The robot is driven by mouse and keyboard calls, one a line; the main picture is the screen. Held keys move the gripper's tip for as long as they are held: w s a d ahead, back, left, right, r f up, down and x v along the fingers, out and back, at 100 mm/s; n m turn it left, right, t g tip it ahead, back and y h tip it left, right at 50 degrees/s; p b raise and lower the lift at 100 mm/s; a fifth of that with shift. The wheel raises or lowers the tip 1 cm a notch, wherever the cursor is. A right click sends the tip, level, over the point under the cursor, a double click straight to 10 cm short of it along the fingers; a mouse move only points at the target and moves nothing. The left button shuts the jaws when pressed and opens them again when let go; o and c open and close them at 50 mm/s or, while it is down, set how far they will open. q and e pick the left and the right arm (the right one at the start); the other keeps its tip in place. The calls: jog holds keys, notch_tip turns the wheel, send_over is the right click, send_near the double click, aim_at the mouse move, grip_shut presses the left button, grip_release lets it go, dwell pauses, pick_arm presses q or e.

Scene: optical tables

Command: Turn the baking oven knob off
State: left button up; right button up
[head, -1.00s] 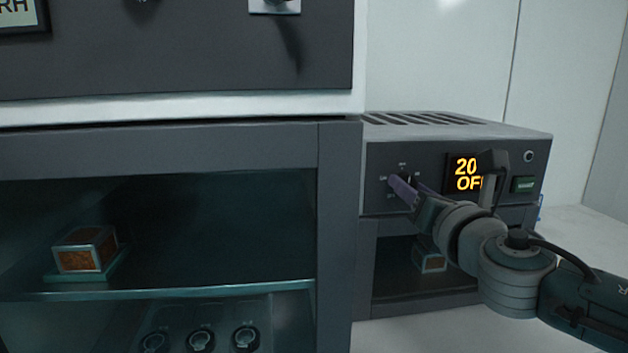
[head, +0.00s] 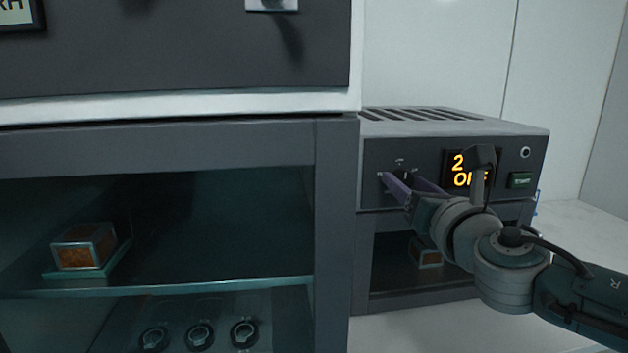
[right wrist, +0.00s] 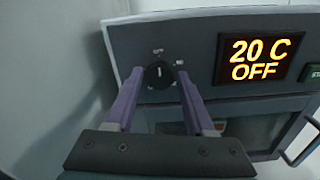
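The baking oven (head: 450,128) is the grey box at the right of the head view. Its round black knob (right wrist: 158,75) shows in the right wrist view, with a pale mark pointing about straight up. The oven display (right wrist: 256,59) reads "20 C OFF" there; in the head view my right arm partly covers it. My right gripper (head: 400,176) is open, its purple fingers spread on either side of the knob with visible gaps. The knob is mostly hidden in the head view. My left gripper is out of view.
A large dark cabinet (head: 337,200) stands close at the left, its edge near the oven. A glass shelf (head: 200,289) in it holds a small framed brown block (head: 84,247). A green START button (head: 522,180) is right of the display. White table (head: 575,235) is clear at the right.

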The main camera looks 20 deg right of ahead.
jog(key=shift+o, duration=1.2)
jog(key=shift+s, duration=0.1)
jog(key=v, duration=0.9)
jog(key=shift+s+p, duration=0.35)
jog(key=shift+a, duration=0.1)
